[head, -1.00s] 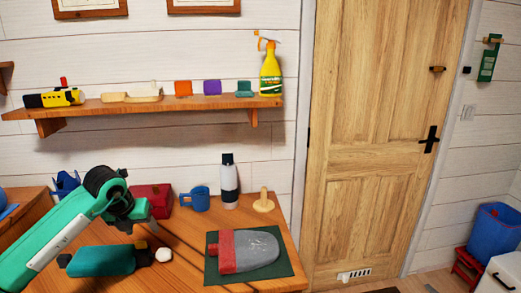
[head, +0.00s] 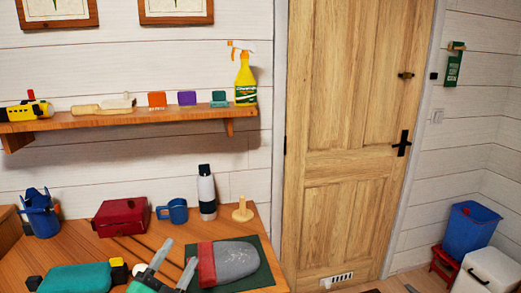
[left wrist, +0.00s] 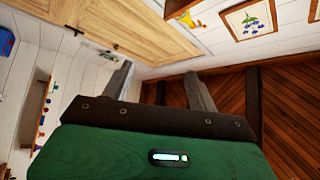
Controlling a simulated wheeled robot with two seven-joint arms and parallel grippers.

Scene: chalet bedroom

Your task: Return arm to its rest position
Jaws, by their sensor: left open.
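My left gripper (head: 177,257) shows at the bottom of the head view, in front of the wooden table (head: 110,250). Its two grey fingers are apart with nothing between them. In the left wrist view the open fingers (left wrist: 158,85) point up and away, with the door, wall and timber ceiling beyond. The rest of my left arm is below the head view's edge. My right gripper is in neither view.
A grey-and-red item (head: 233,262) lies on a dark green mat (head: 272,270), just right of the fingers. A teal item (head: 75,279) lies left. The door (head: 345,130) is shut.

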